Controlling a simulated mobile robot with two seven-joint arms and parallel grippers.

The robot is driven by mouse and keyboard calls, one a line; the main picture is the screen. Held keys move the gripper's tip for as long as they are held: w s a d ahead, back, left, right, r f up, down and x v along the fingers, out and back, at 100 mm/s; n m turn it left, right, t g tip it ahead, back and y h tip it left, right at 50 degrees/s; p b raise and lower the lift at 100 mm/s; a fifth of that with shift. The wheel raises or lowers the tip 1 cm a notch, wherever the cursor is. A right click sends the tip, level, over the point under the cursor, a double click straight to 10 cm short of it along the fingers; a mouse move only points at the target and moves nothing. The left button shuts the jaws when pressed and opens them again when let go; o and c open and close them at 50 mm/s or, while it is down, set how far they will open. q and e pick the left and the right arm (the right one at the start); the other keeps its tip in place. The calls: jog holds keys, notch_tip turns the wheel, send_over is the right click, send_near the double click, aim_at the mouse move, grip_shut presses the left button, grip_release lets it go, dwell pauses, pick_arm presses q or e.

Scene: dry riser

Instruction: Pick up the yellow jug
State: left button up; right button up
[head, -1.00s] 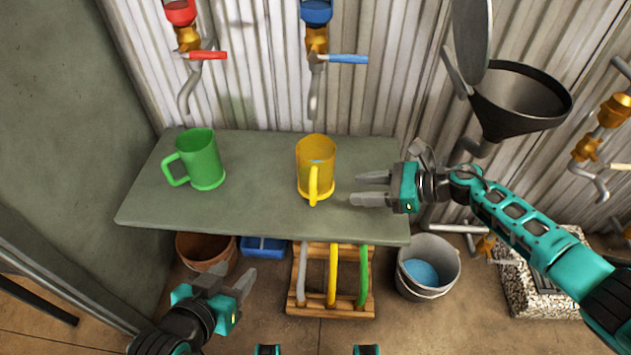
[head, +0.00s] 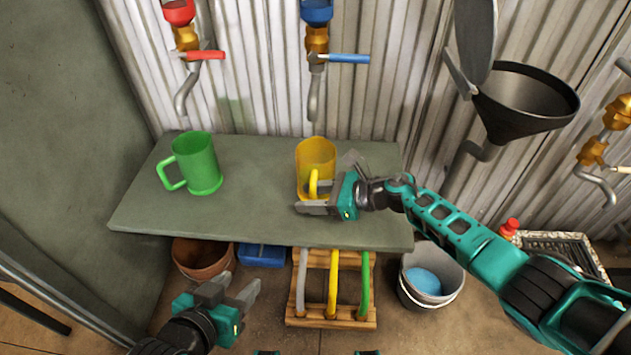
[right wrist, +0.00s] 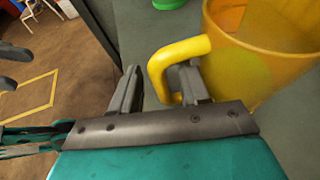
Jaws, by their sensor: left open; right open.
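The yellow jug (head: 315,156) stands upright on the grey-green shelf, its handle facing the front. In the right wrist view the yellow jug (right wrist: 262,50) fills the upper right, with its handle between the fingers. My right gripper (head: 312,197) is open at the jug's handle, one finger on each side of it. In the right wrist view my right gripper (right wrist: 160,90) has one finger inside the handle loop; whether it touches cannot be told. My left gripper (head: 232,290) is open and empty, low in front of the shelf.
A green mug (head: 200,165) stands at the left on the shelf (head: 250,215). Red (head: 205,55) and blue (head: 345,59) lever taps hang above. A black funnel (head: 525,100) is at right. Below are a bucket (head: 430,275), a hose rack (head: 320,322) and a brown pot (head: 200,262).

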grip_shut()
dwell(0.4)
jog(key=shift+r, duration=0.1)
